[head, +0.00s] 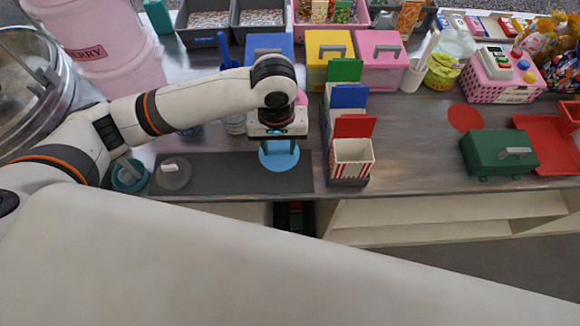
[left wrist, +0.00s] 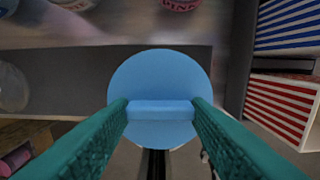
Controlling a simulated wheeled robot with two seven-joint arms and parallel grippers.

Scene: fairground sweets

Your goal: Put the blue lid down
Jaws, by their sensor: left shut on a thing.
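The blue lid (head: 279,158) is a flat round disc with a bar handle. In the left wrist view the lid (left wrist: 160,70) shows face-on, its handle between the green fingers. My left gripper (head: 279,145) points down and is shut on that handle. The lid is over the right part of a dark grey mat (head: 228,172) at the counter's front. Whether it touches the mat I cannot tell. My right gripper is not in view.
A grey lid (head: 173,173) lies on the mat's left part, with a teal-rimmed item (head: 129,175) beside it. Striped popcorn cartons (head: 352,158) stand close on the right. A green box (head: 499,154) and red disc (head: 465,117) are farther right. The counter's front edge is near.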

